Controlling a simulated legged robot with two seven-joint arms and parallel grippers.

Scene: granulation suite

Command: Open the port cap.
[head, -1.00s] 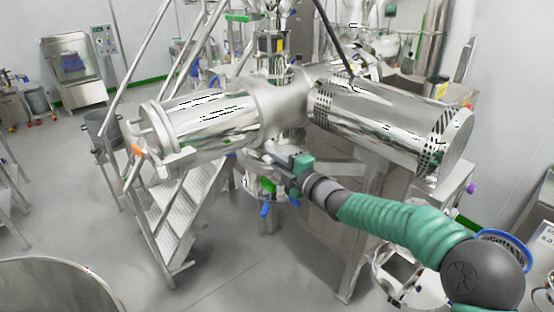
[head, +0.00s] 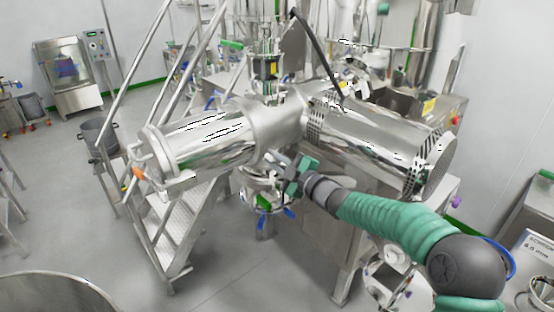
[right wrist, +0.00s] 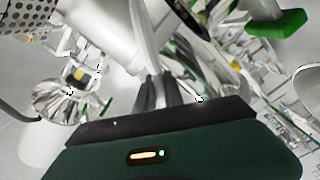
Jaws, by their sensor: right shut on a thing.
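The steel machine (head: 215,140) has a port under the joint between its two horizontal cylinders. A round steel flange (head: 258,177) shows there in the head view, beside my right gripper (head: 274,157). In the right wrist view, the right gripper's dark fingers (right wrist: 165,92) are closed on a thin, shiny metal piece (right wrist: 146,40) that runs up from between them. It looks like part of the port cap, but its full outline is hidden. I cannot tell whether the cap is open. My left gripper is not in view.
Steel steps with rails (head: 172,225) stand left of the port. Blue handles (head: 288,212) hang just below it. The perforated right cylinder (head: 375,140) lies above my right forearm. A steel vessel (head: 45,290) is at the lower left. The floor between is clear.

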